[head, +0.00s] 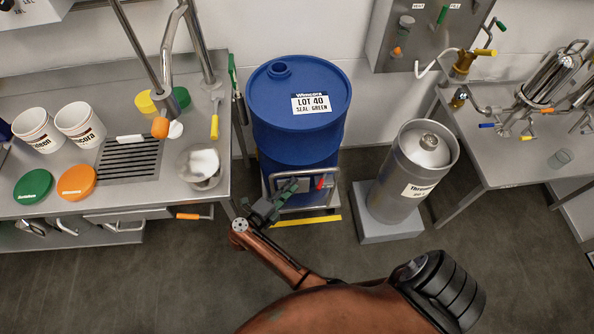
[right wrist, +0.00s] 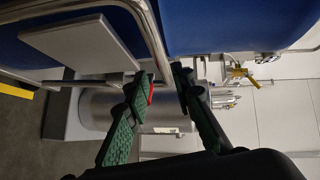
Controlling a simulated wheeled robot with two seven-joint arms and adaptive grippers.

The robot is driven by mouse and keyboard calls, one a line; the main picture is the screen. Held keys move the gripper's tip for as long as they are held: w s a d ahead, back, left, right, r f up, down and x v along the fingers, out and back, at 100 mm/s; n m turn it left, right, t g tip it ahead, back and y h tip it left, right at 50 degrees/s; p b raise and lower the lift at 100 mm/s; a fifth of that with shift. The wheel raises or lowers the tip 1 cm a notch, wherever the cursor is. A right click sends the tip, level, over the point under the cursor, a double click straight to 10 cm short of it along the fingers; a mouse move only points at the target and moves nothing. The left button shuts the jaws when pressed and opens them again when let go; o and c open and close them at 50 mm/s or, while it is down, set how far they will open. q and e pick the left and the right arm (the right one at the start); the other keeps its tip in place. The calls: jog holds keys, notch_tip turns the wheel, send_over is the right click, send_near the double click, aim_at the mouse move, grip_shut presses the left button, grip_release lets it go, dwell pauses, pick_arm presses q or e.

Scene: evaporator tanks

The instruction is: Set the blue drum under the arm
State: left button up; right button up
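The blue drum (head: 298,150) stands upright on a low trolley with a metal push rail (head: 300,172); its label reads "LOT 40 SEAL GREEN". It fills the top of the right wrist view (right wrist: 235,25). A bent metal pipe arm (head: 170,60) with an orange tip rises over the counter left of the drum. My right gripper (head: 278,198) is at the trolley's rail in front of the drum. In the right wrist view its green-padded fingers (right wrist: 163,75) are apart, with the rail (right wrist: 155,35) between or just behind them; contact is unclear. My left gripper is out of view.
The left counter (head: 100,205) holds white buckets, lids and a bowl (head: 200,165). A steel keg (head: 412,170) stands on a grey block (head: 388,232) right of the drum. A yellow floor line (head: 307,221) runs before the trolley. The floor in front is clear.

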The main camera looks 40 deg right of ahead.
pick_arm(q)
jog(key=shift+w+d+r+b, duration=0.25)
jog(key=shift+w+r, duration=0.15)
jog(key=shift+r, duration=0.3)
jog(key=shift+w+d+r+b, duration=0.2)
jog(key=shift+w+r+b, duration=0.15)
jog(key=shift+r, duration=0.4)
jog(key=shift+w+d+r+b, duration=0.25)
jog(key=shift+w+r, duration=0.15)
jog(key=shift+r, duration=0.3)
pick_arm(e)
jog(key=x, duration=0.7)
jog(key=shift+d, duration=0.4)
jog(key=shift+c, duration=0.4)
grip_shut()
